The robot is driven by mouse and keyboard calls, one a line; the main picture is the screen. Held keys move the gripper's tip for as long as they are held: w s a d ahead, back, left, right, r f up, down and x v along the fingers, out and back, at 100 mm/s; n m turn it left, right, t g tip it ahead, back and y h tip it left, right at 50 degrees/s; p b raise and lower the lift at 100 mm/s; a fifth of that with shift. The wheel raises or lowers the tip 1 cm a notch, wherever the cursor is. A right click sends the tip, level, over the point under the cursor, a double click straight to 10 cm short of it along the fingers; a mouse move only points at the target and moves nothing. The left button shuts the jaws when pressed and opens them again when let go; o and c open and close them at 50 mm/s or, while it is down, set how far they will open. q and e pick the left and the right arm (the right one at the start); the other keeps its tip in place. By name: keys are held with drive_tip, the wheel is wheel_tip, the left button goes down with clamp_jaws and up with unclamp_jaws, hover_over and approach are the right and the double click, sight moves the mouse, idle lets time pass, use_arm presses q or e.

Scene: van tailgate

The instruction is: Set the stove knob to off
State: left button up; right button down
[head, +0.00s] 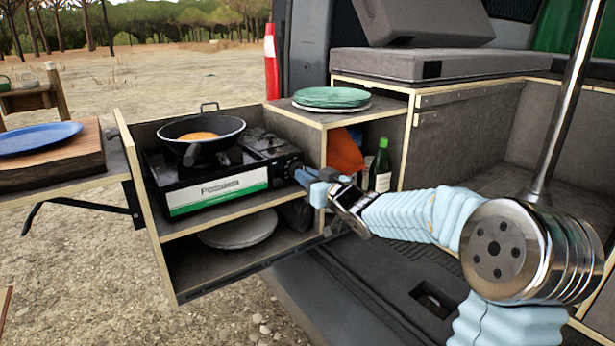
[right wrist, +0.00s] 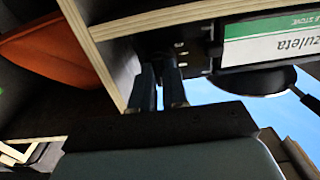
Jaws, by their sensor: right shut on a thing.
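The camping stove (head: 218,190) is black with a white and green front label and sits on the upper shelf of the pulled-out drawer unit. Its knob is at the right end of its front, mostly hidden behind my right gripper (head: 301,174). In the head view the fingertips are at the knob. In the right wrist view my right gripper (right wrist: 160,72) has its two fingers close together against the dark stove front, shut on the knob. The knob's angle cannot be read. The stove label (right wrist: 270,42) shows upside down there. My left gripper is not in view.
A black pan (head: 202,134) with food stands on the stove. Green plates (head: 332,97) lie on the counter to the right. A green bottle (head: 381,167) and an orange item (head: 344,150) stand in the compartment below. The wooden divider (right wrist: 125,55) is close beside my right fingers.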

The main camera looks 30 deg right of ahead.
drive_tip(key=shift+f, duration=0.1)
drive_tip(key=c, duration=1.1)
unclamp_jaws()
drive_tip(key=shift+c, duration=0.2)
drive_tip(key=s+d+b, duration=0.1)
drive_tip(key=s, duration=1.2)
drive_tip(key=shift+s, duration=0.4)
